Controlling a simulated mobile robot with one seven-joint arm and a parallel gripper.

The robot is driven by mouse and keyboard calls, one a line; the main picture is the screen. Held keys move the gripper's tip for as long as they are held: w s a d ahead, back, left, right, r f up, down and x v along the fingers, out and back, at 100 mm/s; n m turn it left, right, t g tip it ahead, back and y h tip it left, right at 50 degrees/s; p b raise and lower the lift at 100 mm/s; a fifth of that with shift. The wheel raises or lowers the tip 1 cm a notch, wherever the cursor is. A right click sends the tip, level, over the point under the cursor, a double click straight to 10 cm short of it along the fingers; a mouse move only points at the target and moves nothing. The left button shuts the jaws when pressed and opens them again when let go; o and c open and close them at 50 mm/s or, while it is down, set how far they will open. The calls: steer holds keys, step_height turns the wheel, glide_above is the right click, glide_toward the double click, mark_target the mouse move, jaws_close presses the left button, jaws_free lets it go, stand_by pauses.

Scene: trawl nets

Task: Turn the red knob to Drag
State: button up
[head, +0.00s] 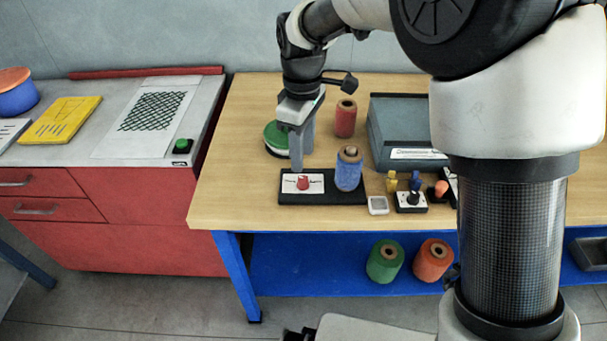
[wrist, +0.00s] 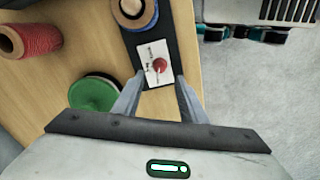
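The red knob (head: 303,183) sits on a white label plate (head: 289,184) on the left part of a black base (head: 325,197) on the wooden table. In the wrist view the red knob (wrist: 159,65) shows beyond the fingertips, on its white plate with dark marks too small to read. My gripper (head: 302,160) points down above and behind the knob. In the wrist view my gripper (wrist: 160,82) has its two fingers spread apart with nothing between them. The fingers do not appear to touch the knob.
A blue twine spool (head: 348,172) stands on the base's right part, close to my gripper. A green spool (head: 277,139) and a red spool (head: 346,118) stand behind. A grey box (head: 400,130) and a small black-knob switch (head: 411,201) are to the right. The table's front left is clear.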

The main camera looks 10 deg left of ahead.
mark_target(303, 178)
step_height(303, 178, down, 7)
steer(key=shift+f+b, duration=0.1)
steer(key=shift+b, duration=0.35)
jaws_close()
